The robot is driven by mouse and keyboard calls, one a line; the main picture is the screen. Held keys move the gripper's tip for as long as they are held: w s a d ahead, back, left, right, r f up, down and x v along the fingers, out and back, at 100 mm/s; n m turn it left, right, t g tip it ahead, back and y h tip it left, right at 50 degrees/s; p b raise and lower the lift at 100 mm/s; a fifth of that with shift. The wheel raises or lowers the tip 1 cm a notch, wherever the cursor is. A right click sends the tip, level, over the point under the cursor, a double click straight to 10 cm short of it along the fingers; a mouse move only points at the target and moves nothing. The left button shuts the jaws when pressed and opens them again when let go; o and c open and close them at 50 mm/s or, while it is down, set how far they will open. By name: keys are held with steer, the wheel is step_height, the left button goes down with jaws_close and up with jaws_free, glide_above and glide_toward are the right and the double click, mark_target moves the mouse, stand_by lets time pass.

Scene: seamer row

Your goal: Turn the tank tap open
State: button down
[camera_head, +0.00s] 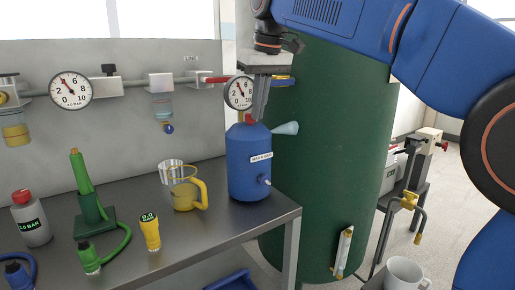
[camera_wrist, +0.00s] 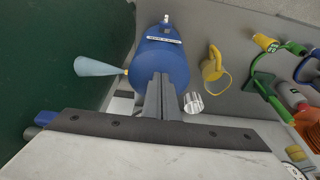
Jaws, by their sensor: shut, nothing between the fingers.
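The tall green tank (camera_head: 330,150) stands behind my gripper; it fills the left of the wrist view (camera_wrist: 50,60). A blue handle with a yellow part (camera_head: 283,80) shows beside the tank's upper left, partly behind my gripper. A blue end also shows in the wrist view (camera_wrist: 45,117). I cannot tell for certain that this is the tank tap, or which way it is turned. My gripper (camera_head: 260,117) points down, shut and empty, above the labelled blue canister (camera_head: 249,175). Its closed fingers (camera_wrist: 161,78) overlap the canister (camera_wrist: 163,58) in the wrist view.
A pale blue cone (camera_head: 285,128) juts out beside the canister. A red lever (camera_head: 215,80) and round gauges (camera_head: 71,90) line the wall pipe. A yellow mug (camera_head: 186,193), green tool (camera_head: 88,205) and bottle (camera_head: 31,218) stand on the bench. A yellow tap (camera_head: 408,202) is at right.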

steer(key=shift+s+a, duration=0.25)
steer(key=shift+a, duration=0.35)
stand_by(0.3)
steer(key=shift+s, duration=0.15)
steer(key=shift+s, duration=0.25)
step_height(320, 180, up, 6)
stand_by(0.7)
steer(key=shift+d, duration=0.1)
steer(key=shift+w+d+f, duration=0.3)
steer(key=shift+w+f, duration=0.05)
steer(key=shift+f, duration=0.65)
steer(key=shift+w+d+f, duration=0.3)
steer(key=shift+d+f, duration=0.05)
steer(key=shift+f, duration=0.65)
steer(key=shift+w+d+f, duration=0.3)
steer(key=shift+w+f, duration=0.05)
steer(key=shift+f, duration=0.65)
